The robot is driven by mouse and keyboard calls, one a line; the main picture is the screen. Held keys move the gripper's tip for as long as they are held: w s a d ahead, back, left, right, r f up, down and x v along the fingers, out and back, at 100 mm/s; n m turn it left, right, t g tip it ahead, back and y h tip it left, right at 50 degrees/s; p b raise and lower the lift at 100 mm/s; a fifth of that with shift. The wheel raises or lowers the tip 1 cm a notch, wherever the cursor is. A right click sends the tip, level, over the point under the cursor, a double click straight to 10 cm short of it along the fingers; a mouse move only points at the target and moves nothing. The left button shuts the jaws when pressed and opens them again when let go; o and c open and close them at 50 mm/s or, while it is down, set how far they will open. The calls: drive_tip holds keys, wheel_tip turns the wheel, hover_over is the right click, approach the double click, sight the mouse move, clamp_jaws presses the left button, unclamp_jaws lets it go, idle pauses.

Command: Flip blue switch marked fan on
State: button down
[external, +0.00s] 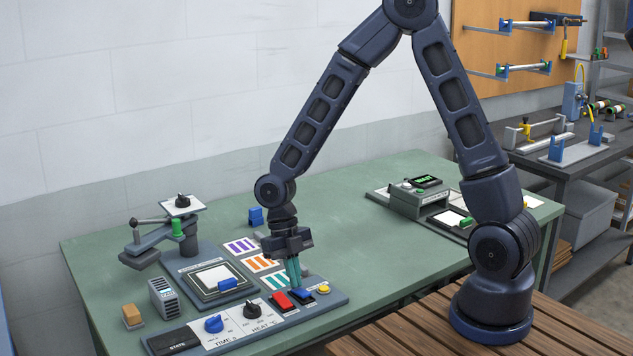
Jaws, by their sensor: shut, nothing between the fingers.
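A grey control panel (333,300) lies along the front of the green table. A blue switch (302,294) sits on its right part, between a red switch (283,302) and a yellow button (323,290). I cannot read a fan label or tell which way the blue switch is tilted. My gripper (296,281) points down with its teal fingers shut and empty. The fingertips are just behind and above the blue switch; I cannot tell whether they touch it. The fingers hide part of the panel behind.
A blue knob (214,324) and a black knob (252,308) stand on the panel's left part. A press with a lever (149,221) stands at the back left. Colour-striped cards (243,246) lie behind the panel. The table's middle right (365,240) is clear.

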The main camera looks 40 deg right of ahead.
drive_tip(key=shift+s+r, duration=0.25)
drive_tip(key=shift+s, duration=0.4)
drive_tip(key=shift+r, duration=0.15)
drive_tip(key=shift+w+r, duration=0.1)
drive_tip(key=shift+r, duration=0.15)
drive_tip(key=w+v, duration=0.2)
drive_tip(key=v, duration=1)
drive_tip(key=shift+w, duration=0.15)
